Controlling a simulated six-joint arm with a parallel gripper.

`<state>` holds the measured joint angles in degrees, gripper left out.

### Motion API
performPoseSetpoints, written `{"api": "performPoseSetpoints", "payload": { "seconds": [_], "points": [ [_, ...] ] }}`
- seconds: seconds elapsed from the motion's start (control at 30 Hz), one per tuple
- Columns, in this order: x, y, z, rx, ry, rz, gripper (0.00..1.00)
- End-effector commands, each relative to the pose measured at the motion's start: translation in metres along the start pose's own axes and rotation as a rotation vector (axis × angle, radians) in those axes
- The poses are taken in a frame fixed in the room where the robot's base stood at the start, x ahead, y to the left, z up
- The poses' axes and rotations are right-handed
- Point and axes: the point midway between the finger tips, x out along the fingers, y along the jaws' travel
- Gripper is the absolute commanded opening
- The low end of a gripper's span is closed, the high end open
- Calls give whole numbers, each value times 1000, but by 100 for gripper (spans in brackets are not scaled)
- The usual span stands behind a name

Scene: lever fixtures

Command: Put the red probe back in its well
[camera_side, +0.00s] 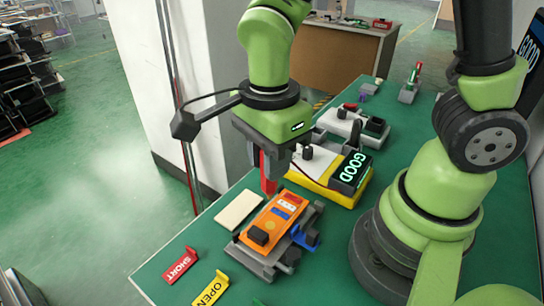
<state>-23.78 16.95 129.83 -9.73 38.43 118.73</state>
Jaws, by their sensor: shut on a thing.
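My gripper (265,158) points down and is shut on the red probe (268,182). The probe is upright, its lower end close to the far left end of the orange board (262,222). I cannot tell whether it touches the board. The orange board sits in a grey fixture (257,263) with blue lever parts (306,240) on its right. At the back of the table, a small grey block (407,96) carries a red and green upright piece (415,73). I cannot make out which opening is the red probe's well.
A yellow base (322,192) with a display reading GOOD (353,168) stands right of my gripper. A grey and white unit (343,123) is behind it. A pale pad (238,210) lies left of the board.

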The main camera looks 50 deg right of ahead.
Motion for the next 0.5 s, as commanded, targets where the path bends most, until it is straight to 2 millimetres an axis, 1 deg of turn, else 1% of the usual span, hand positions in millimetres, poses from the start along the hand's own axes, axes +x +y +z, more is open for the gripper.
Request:
{"api": "performPoseSetpoints", "payload": {
  "seconds": [0.07, 0.13, 0.17, 0.27, 0.3, 0.37, 0.4, 0.47, 0.5],
  "points": [
    [0, -4, -2, 12, 0, 0, 0],
    [0, -13, -6, 39, 0, -1, 0],
    [0, -19, -8, 57, 0, -1, 0],
    [0, -46, -24, 138, 1, -1, 0],
    [0, -60, -34, 179, 1, -1, 0],
    [0, -80, -52, 246, 1, -1, 0],
    [0, -94, -67, 291, 0, -2, 0],
    [0, -111, -90, 358, 1, -2, 0],
    [0, -122, -108, 403, 1, -1, 0]
  ]
}}
